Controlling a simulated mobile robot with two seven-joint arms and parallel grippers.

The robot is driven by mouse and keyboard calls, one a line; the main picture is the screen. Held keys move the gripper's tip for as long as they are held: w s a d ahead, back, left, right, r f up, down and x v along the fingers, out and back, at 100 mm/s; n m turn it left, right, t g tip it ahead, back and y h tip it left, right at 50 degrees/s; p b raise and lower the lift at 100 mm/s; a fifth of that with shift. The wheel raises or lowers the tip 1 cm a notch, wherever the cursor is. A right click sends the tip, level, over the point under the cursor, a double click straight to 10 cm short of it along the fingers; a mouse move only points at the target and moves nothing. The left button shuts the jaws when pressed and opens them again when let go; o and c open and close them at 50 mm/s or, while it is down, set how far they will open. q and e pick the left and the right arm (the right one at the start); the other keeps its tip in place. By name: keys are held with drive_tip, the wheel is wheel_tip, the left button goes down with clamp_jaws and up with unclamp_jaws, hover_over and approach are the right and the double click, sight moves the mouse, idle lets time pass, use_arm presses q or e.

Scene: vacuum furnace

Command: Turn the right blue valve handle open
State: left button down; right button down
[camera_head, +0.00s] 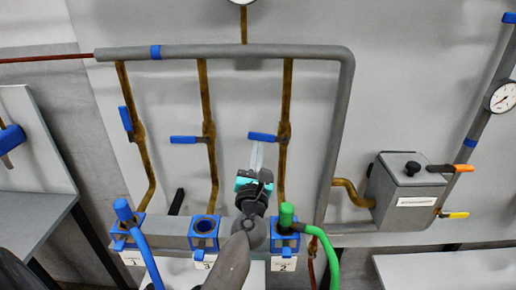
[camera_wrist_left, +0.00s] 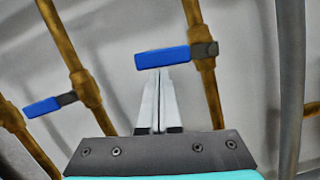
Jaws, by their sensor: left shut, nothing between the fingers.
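The right blue valve handle (camera_head: 262,137) lies crosswise to its brass pipe, extending to the left of it. In the left wrist view this handle (camera_wrist_left: 160,57) is level, just beyond my fingertips. My left gripper (camera_head: 256,147) is shut and empty, just below the handle. In the left wrist view its fingers (camera_wrist_left: 158,74) are together and their tips appear at the handle's lower edge; I cannot tell whether they touch it. My right gripper is not in view.
The middle blue handle (camera_head: 183,139) is crosswise; the left one (camera_head: 125,118) runs nearly along its pipe. A grey pipe (camera_head: 338,130) bends down on the right. Below are a blue hose (camera_head: 148,258), a green hose (camera_head: 329,255) and a grey box (camera_head: 405,190).

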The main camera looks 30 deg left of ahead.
use_arm(q)
wheel_tip(320, 180, up, 7)
drive_tip(key=w+d+m+h+p, duration=0.1)
drive_tip(key=m+h+p, duration=0.3)
drive_tip(key=m+p, duration=0.9)
drive_tip(key=d+p, duration=0.1)
drive_tip(key=p, duration=0.2)
drive_tip(key=shift+w, duration=0.2)
drive_tip(key=shift+d+r, duration=0.1)
